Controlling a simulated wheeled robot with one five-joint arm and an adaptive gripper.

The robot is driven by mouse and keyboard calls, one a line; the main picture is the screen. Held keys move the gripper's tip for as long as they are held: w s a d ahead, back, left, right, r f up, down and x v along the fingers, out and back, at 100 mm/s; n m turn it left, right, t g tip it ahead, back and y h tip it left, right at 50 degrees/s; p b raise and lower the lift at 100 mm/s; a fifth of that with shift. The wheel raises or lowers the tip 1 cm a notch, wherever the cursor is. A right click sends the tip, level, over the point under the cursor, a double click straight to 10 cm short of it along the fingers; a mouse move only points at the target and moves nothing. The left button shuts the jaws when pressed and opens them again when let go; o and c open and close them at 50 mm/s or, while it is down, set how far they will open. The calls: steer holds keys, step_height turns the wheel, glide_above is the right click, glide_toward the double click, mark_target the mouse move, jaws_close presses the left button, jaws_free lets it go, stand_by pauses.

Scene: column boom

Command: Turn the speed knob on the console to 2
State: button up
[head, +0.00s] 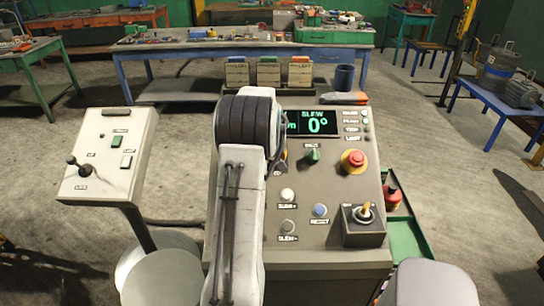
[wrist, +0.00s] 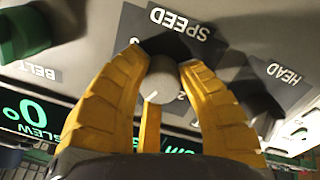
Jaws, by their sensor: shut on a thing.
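The speed knob (wrist: 160,82) is a round grey knob with a pale pointer line on the console (head: 330,240). In the wrist view it appears upside down, below the SPEED label (wrist: 181,23) in the picture. The yellow fingers of my gripper (wrist: 165,66) are shut around the knob from both sides. A digit that looks like 2 shows beside the knob, right of its pale line. Another mark by the left fingertip is partly covered. In the head view my arm hides the knob and most of the gripper.
The display (head: 312,122) reads SLEW 0°. A green BELT knob (head: 313,156), a red emergency button (head: 354,161) and a joystick (head: 364,213) share the panel. A dark HEAD control (wrist: 262,108) sits close to the right finger. A side control box (head: 108,155) stands at left.

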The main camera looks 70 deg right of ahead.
steer(key=shift+f+n+b, duration=0.35)
steer(key=shift+n+b, duration=0.85)
steer(key=shift+b, duration=0.55)
steer(key=shift+c, duration=0.4)
steer(key=shift+n+b, duration=0.5)
steer(key=shift+b, duration=0.5)
steer(key=shift+r+n+b, duration=0.3)
steer(key=shift+n+b, duration=0.25)
steer(key=shift+n, duration=0.15)
jaws_close()
jaws_free()
steer(key=o, duration=1.2)
steer(key=v, duration=1.2)
steer(key=shift+a+f, duration=0.1)
steer(key=shift+a, duration=0.1)
